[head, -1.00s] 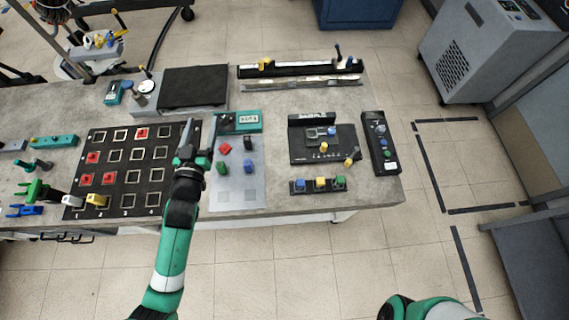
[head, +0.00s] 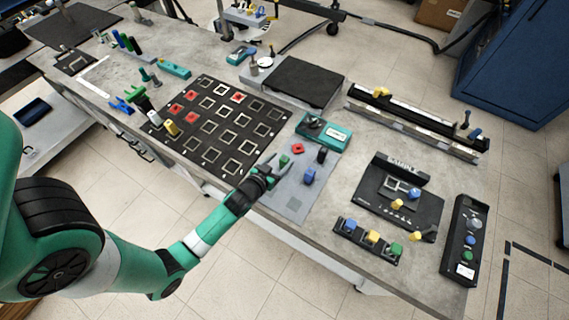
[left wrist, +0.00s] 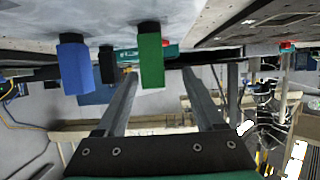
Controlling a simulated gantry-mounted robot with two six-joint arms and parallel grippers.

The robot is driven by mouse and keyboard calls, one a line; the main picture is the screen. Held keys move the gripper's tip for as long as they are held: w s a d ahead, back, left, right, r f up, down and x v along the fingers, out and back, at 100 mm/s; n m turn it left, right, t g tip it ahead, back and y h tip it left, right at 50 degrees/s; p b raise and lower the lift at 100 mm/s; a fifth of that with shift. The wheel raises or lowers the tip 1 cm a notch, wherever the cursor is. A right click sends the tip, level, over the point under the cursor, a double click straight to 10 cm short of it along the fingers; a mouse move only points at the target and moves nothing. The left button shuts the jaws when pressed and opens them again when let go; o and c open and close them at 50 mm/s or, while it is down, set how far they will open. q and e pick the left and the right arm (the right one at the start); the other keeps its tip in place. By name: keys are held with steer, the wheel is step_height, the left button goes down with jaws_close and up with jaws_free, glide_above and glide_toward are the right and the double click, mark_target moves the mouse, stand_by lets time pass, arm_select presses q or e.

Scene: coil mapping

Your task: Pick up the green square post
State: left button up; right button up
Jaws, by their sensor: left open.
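The green square post (head: 284,160) stands on a light grey sheet (head: 292,204), close to the fingertips of my left gripper (head: 275,164). In the left wrist view, which looks upside down, the green post (left wrist: 151,60) shows ahead of the open fingers (left wrist: 160,75), nearer the left finger in the picture. The fingers are empty. Whether the post is between the tips or just beyond them is hard to tell. My right gripper is not in view.
A blue post (head: 309,176), a black post (head: 321,155) and a red piece (head: 297,148) are close by on or beside the sheet. A teal box (head: 325,131) stands behind. A black grid board (head: 196,146) lies to the left.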

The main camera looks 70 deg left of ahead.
mark_target(287, 157)
arm_select(q)
steer(key=b+x, duration=0.1)
steer(key=x, duration=0.3)
steer(key=shift+w+d+f+b, duration=0.2)
steer(key=shift+w+d+b, duration=0.05)
steer(key=shift+w+b, duration=0.1)
steer(key=shift+w+a, duration=0.25)
steer(key=shift+w, duration=0.05)
jaws_close()
